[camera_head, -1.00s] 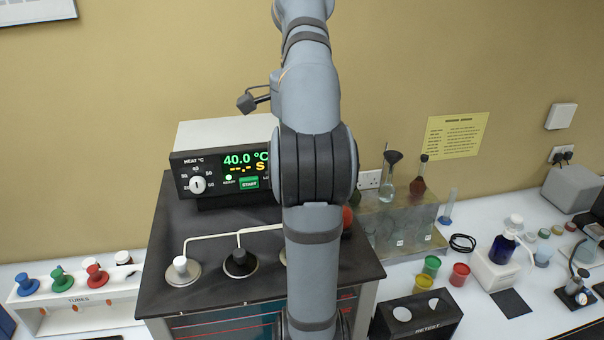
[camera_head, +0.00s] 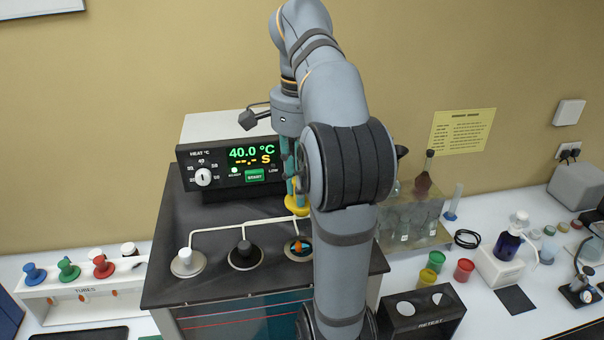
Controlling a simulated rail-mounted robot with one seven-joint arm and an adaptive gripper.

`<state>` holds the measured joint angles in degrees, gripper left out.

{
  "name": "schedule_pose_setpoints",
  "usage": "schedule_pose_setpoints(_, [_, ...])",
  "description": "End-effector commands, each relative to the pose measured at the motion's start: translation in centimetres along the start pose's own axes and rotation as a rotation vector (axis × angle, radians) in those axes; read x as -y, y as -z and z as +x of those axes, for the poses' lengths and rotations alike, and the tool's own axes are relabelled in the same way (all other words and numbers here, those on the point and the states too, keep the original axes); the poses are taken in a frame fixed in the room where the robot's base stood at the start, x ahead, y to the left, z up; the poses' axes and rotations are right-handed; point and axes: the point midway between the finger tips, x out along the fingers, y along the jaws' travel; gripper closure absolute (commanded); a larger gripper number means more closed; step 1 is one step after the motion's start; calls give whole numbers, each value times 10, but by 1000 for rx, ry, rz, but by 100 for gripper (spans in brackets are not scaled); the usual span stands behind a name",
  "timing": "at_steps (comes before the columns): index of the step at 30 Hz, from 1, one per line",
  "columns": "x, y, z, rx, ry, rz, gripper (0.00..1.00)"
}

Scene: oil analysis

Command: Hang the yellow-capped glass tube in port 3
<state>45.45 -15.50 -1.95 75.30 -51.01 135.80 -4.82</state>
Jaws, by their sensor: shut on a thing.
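The yellow cap (camera_head: 297,206) of the glass tube shows at the lower end of my gripper (camera_head: 292,190), above the black bath top. My gripper points down and is shut on the capped tube; its fingers are partly hidden by my arm. I cannot make out the glass below the cap. Just in front of and below the cap is the third port from the left (camera_head: 299,248), a pale ring with blue and orange showing inside. My arm covers the area to its right.
The control box (camera_head: 228,165) stands behind. A tube rack (camera_head: 80,311) with blue, green and red caps is at left. A black retest holder (camera_head: 420,315) is at right.

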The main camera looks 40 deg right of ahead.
Motion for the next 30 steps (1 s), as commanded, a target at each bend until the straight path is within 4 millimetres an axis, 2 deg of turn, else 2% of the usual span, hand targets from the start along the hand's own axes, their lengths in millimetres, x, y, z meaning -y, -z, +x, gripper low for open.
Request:
schedule_pose_setpoints(6, [1, 0, 26, 0, 3, 2, 100])
schedule_pose_setpoints(30, [1, -1, 102, 0, 3, 1, 100])
